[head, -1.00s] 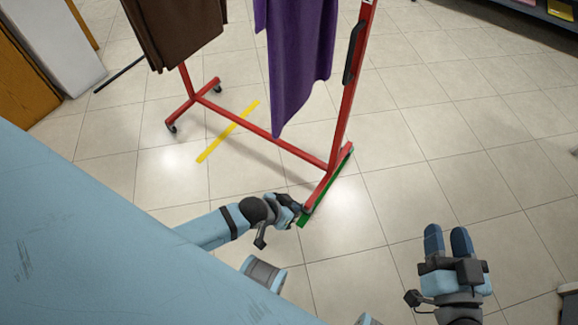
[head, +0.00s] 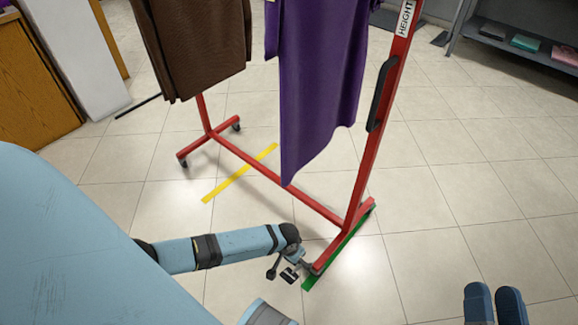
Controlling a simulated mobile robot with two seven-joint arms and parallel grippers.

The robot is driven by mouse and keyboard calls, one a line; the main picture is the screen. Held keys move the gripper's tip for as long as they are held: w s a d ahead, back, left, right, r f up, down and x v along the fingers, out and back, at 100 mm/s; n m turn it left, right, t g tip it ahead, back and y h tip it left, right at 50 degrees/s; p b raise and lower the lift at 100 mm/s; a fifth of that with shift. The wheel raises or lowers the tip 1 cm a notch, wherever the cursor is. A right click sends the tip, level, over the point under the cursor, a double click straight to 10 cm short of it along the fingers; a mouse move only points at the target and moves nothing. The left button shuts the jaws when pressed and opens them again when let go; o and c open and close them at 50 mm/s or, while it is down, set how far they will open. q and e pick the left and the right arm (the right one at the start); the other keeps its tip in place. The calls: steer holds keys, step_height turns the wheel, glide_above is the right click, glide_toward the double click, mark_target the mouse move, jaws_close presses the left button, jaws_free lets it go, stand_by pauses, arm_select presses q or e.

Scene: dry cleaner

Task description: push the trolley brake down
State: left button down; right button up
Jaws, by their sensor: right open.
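The trolley is a red wheeled garment rail (head: 371,140) with a black handle on its near post. Its near foot runs along a green strip (head: 310,282) on the floor. My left gripper (head: 290,273) is low, just left of the front end of that foot. Whether it touches the foot, and how its jaws stand, I cannot make out. The brake is not distinct; the gripper and the foot end crowd that corner. My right gripper (head: 495,303) is at the bottom right edge, away from the trolley, its two blue fingers apart and empty.
A brown garment (head: 195,45) and a purple garment (head: 312,90) hang from the rail. A yellow tape strip (head: 240,173) lies under it. A grey shelf (head: 515,50) stands at the back right, a wooden cabinet (head: 35,75) at the left. The tiled floor on the right is clear.

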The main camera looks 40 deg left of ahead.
arm_select(q)
steer(key=b, duration=0.5)
glide_above(289, 274)
steer(key=w, duration=0.1)
steer(key=f, duration=0.9)
steer(key=shift+w+d+f, duration=0.15)
steer(key=shift+w, duration=0.05)
steer(key=shift+s+f+b, duration=0.25)
steer(key=shift+f+b, duration=0.15)
steer(key=shift+f, duration=0.15)
steer(key=shift+s+f+b, duration=0.25)
steer(key=shift+f+b, duration=0.1)
steer(key=shift+f, duration=0.2)
steer(key=shift+s+f+b, duration=0.3)
steer(key=shift+f, duration=0.2)
arm_select(e)
step_height(289, 274, down, 9)
steer(key=w+n+g, duration=0.1)
steer(key=n+g, duration=0.1)
steer(key=g, duration=0.1)
steer(key=shift+r, duration=0.15)
